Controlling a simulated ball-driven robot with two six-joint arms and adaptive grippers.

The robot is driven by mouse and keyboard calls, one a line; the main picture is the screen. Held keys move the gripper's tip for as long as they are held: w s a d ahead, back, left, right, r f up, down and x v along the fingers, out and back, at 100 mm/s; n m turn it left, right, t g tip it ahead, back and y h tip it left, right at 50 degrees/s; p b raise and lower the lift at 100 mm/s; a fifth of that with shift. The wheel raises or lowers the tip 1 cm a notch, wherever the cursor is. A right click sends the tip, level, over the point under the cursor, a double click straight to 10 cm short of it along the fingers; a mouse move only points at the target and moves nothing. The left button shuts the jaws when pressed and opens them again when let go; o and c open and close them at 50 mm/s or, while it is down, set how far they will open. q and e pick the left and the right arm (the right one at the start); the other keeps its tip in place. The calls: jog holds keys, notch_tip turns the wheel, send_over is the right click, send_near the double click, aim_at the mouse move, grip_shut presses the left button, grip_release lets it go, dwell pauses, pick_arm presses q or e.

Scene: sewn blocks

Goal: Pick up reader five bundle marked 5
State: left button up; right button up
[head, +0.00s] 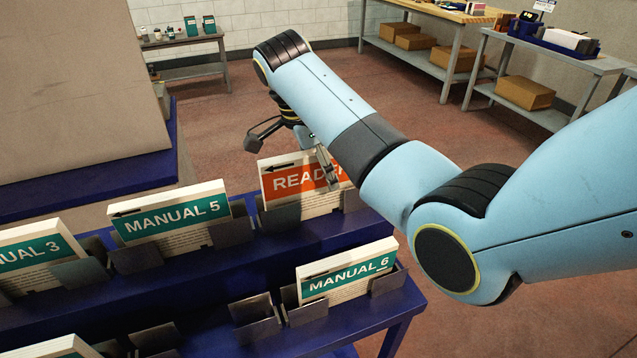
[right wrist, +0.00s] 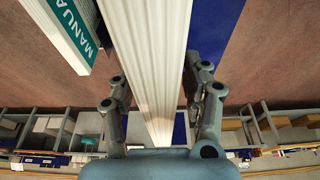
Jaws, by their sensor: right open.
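The reader bundle (head: 290,184) stands upright in a holder on the blue rack, with an orange label and a black arrow on its front. Its lettering starts "READE"; the rest and any number are hidden behind my right arm. My right gripper (head: 291,160) is open at the top of this bundle. In the right wrist view the white page edges of the bundle (right wrist: 155,50) run between the two spread fingers of the right gripper (right wrist: 160,95), with a gap showing on the right side. My left gripper is not in view.
Manual 5 (head: 172,212) stands just left of the reader bundle. Manual 6 (head: 346,276) and Manual 3 (head: 35,252) stand in other holders on the blue rack (head: 205,293). An empty holder (head: 256,318) is left of Manual 6. Workbenches line the back.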

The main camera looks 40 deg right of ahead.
grip_shut()
jog(key=shift+w+r, duration=0.1)
jog(key=shift+r, duration=0.05)
dwell(0.4)
